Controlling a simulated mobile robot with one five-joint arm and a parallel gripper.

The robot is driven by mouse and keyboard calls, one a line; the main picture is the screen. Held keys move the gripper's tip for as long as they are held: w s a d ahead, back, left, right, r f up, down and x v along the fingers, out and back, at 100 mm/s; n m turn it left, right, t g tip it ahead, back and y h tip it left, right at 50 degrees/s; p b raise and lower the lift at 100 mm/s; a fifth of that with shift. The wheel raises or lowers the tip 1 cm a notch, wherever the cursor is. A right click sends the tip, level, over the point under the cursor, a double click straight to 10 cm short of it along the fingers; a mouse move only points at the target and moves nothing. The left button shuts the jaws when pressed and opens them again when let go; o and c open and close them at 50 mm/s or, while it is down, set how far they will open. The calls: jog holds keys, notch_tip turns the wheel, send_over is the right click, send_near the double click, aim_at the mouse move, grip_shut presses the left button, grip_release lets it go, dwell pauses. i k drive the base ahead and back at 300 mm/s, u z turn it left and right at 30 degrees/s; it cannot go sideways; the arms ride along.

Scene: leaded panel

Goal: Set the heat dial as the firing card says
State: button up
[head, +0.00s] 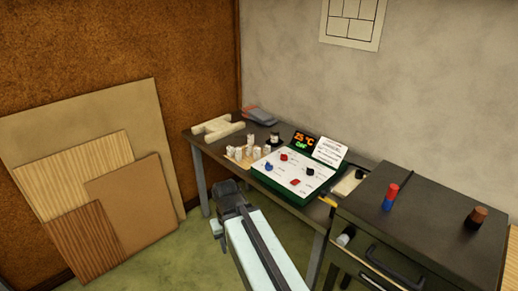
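A white control panel (280,172) in a green frame lies on the dark table. A display (303,142) behind reads about 25 °C and OFF. A white printed card (330,151) stands beside it, its text unreadable. My gripper (225,204) is in front of the table, left of the panel and apart from it.
Small whitish pieces (247,154) stand left of the panel, near a dark jar (274,138). A dark cabinet (425,220) with a red-and-blue cylinder (391,196) and a brown cylinder (476,217) on top stands at right. Wooden boards (130,200) lean at left.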

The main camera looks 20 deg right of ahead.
aim_at(284, 158)
jog(key=u, duration=0.15)
jog(key=i, duration=0.8)
jog(key=z, duration=0.65)
jog(key=i, duration=0.65)
jog(key=z, duration=0.65)
